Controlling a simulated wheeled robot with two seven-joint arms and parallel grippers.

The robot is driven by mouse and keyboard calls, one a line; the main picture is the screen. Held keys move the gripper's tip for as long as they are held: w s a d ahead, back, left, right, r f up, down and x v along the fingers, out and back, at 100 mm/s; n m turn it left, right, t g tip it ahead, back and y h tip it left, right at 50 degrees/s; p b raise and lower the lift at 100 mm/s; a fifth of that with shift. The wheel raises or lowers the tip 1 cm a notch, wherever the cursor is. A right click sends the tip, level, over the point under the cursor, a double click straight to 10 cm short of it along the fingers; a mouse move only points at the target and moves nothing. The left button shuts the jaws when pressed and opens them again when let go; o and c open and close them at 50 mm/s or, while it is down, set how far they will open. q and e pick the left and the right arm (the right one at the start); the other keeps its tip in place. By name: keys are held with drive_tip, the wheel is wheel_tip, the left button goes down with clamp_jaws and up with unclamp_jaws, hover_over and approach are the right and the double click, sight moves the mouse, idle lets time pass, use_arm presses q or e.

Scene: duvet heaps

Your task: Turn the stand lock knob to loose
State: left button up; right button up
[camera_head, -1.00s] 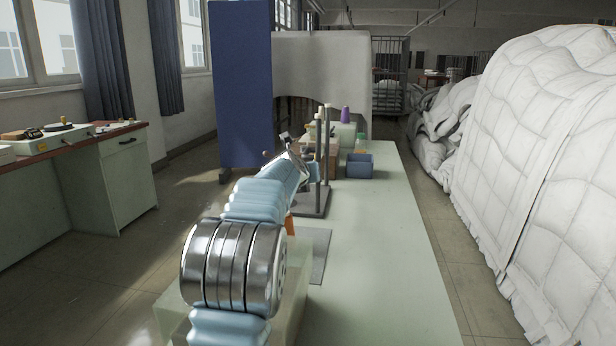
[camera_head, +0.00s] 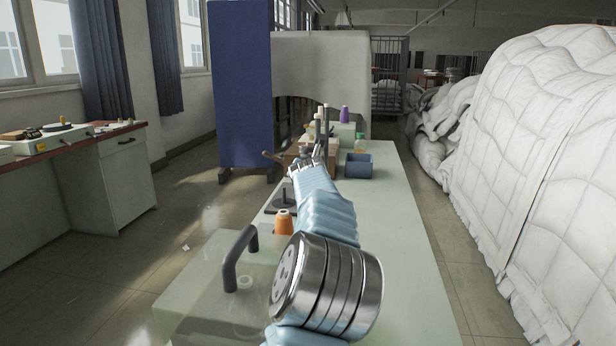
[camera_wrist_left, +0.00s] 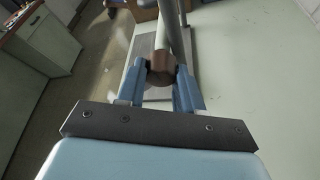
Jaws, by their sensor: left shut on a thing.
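The stand is a metal post (camera_wrist_left: 172,28) on a grey base plate (camera_wrist_left: 146,48). A brown rounded knob (camera_wrist_left: 161,66) sits at the post, between the two blue fingers of my left gripper (camera_wrist_left: 160,92) in the left wrist view. The fingers are shut on the knob. A dark bar runs left from there. In the head view my left gripper (camera_head: 312,158) is at the stand, and my arm hides the knob and much of the stand. The dark base (camera_head: 285,198) shows left of my arm. My right gripper is not in view.
The stand is on a long pale green table (camera_head: 395,235). An orange spool (camera_head: 284,222) and a clear box with a dark handle (camera_head: 230,265) are near my arm. A blue bin (camera_head: 358,165) stands behind. White duvet heaps (camera_head: 560,140) fill the right. The table's right side is clear.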

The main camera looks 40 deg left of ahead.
use_arm(q)
drive_tip(key=m+y, duration=0.1)
drive_tip(key=m, duration=0.1)
drive_tip(key=m+y, duration=0.2)
drive_tip(key=m, duration=0.1)
drive_tip(key=m+y, duration=0.1)
drive_tip(key=m, duration=0.1)
drive_tip(key=shift+w+d+f+m, duration=0.15)
drive_tip(key=shift+f+m, duration=0.1)
drive_tip(key=shift+m, duration=0.15)
drive_tip(key=shift+y, duration=0.3)
idle(0.4)
drive_tip(key=o, duration=1)
drive_tip(key=shift+o, duration=0.2)
drive_tip(key=v, duration=1.4)
drive_tip(key=shift+b, duration=0.4)
